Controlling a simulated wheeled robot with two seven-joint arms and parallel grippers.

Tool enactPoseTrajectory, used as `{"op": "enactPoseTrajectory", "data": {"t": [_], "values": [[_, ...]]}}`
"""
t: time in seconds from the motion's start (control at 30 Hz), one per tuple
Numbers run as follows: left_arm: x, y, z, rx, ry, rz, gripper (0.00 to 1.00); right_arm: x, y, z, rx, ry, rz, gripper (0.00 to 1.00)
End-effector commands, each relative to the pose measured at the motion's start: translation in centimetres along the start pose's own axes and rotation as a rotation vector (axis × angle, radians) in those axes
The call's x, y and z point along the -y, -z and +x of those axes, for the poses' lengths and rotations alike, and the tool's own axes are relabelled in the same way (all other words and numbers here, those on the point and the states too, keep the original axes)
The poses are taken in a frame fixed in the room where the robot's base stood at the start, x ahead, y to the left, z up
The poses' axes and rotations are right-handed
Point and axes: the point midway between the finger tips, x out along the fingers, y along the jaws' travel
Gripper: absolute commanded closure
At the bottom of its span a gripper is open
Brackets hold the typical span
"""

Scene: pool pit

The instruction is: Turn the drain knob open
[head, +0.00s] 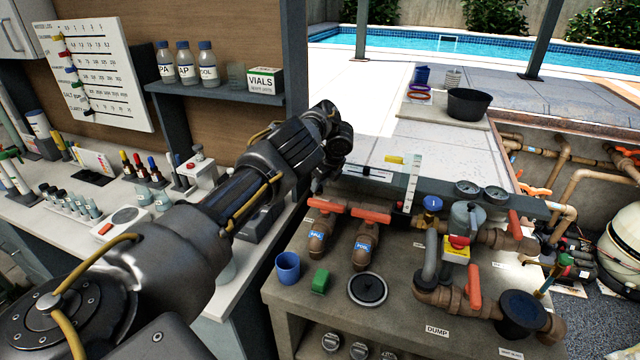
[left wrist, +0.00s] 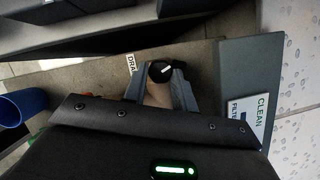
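The drain knob (left wrist: 157,70) is a round black knob with a white pointer mark, on a brown pipe (left wrist: 158,95) in the left wrist view. A partly covered label (left wrist: 131,65) beginning "DRA" is beside it. My left gripper (left wrist: 160,76) has its grey fingers spread on both sides of the knob. I see no clear grip, and cannot tell whether the fingers touch it. In the head view my left arm reaches over the near bench and the left gripper (head: 322,178) points down at its far left corner. The knob is hidden there. My right gripper is out of view.
The pipe bench (head: 400,335) carries red-handled valves (head: 371,214), a blue cup (head: 288,266), a green block (head: 320,280) and a black lid (head: 367,289). A sign (left wrist: 252,112) reading "CLEAN FILTER" stands right of the knob. A shelf (head: 215,98) with bottles is behind my arm.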

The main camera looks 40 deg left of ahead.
Motion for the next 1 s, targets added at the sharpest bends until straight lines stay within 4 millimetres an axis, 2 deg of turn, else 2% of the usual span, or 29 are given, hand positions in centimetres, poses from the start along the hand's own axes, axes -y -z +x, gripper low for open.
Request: {"op": "enactPoseTrajectory", "data": {"t": [0.03, 0.13, 0.5, 0.67, 0.9, 1.0], "values": [[-0.1, 0.1, 0.1, -0.001, -0.002, 0.001, 0.66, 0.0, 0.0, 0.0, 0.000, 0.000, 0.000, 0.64], [0.0, 0.0, 0.1, 0.000, -0.001, 0.001, 0.53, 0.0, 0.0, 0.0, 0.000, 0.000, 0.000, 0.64], [0.1, 0.0, -0.6, 0.001, 0.003, 0.000, 0.53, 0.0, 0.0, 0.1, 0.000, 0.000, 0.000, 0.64], [0.1, 0.0, -3.1, 0.002, 0.005, 0.000, 0.53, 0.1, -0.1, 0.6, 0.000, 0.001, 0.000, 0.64], [0.1, 0.0, -8.1, -0.001, 0.003, -0.001, 0.53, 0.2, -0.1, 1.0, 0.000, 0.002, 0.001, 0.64], [0.0, -0.2, -9.9, 0.001, -0.001, 0.003, 0.53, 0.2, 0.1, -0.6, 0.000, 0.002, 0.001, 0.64]]}}
